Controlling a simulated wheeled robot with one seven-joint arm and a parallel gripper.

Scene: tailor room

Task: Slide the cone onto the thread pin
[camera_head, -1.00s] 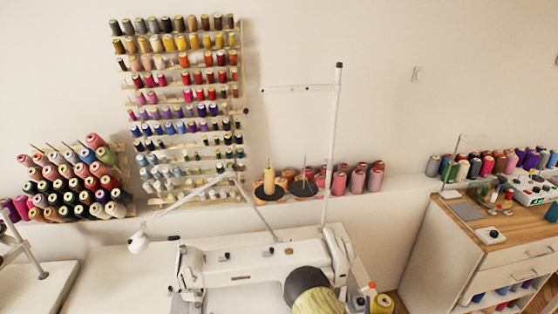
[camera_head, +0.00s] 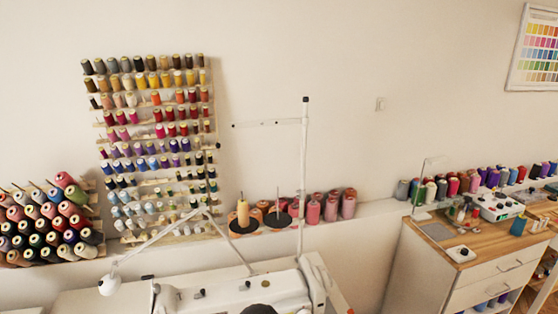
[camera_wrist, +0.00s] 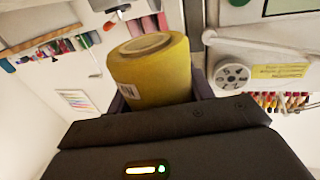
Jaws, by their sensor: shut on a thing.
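The yellow cone (camera_wrist: 152,70) is in my gripper (camera_wrist: 162,92), which is shut on it, in the wrist view. Its round end faces up in that picture. In the head view only a dark rounded piece at the bottom edge, probably mine, shows, and the held cone is hidden. The thread stand behind the sewing machine has two black discs. A bare thin thread pin (camera_head: 278,201) rises from the right disc (camera_head: 278,219). A pale yellow cone (camera_head: 243,213) stands upright on the left disc (camera_head: 243,225). The held cone is apart from the stand.
The white sewing machine (camera_head: 225,293) fills the bottom middle. A tall white thread post (camera_head: 304,170) rises right of the discs. A jointed lamp (camera_head: 150,245) reaches across on the left. Pink spools (camera_head: 330,207) line the ledge. A wooden-topped cabinet (camera_head: 465,240) stands at right.

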